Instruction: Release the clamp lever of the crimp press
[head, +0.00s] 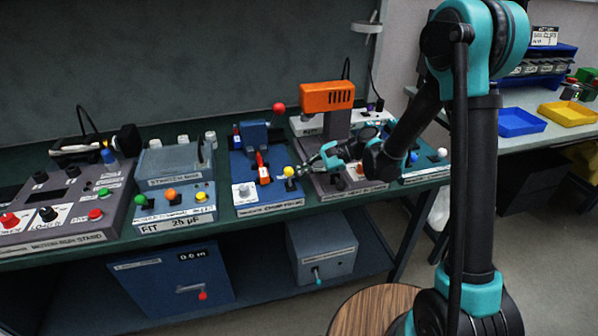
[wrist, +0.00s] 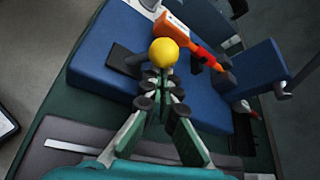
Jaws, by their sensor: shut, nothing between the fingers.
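The crimp press (head: 237,169) is a blue bench unit with a raised blue block, a white knob in front and a red-orange lever (head: 262,168). A yellow ball knob (head: 289,171) sits at its right front side. Which of these handles is the clamp lever is not clear from a label. My gripper (head: 304,168) reaches in from the right, its tips beside the yellow knob. In the wrist view the yellow ball (wrist: 164,51) lies just beyond the closed fingertips (wrist: 159,88); contact cannot be told. The red-orange lever (wrist: 192,40) lies beyond it, and the blue block (wrist: 258,66) is to the right.
An orange-headed press (head: 328,97) stands behind my gripper. A red ball (head: 279,107) rises near its left side. A blue-grey box with coloured knobs (head: 176,188) is left of the crimp press. Blue and grey boxes sit on the lower shelf.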

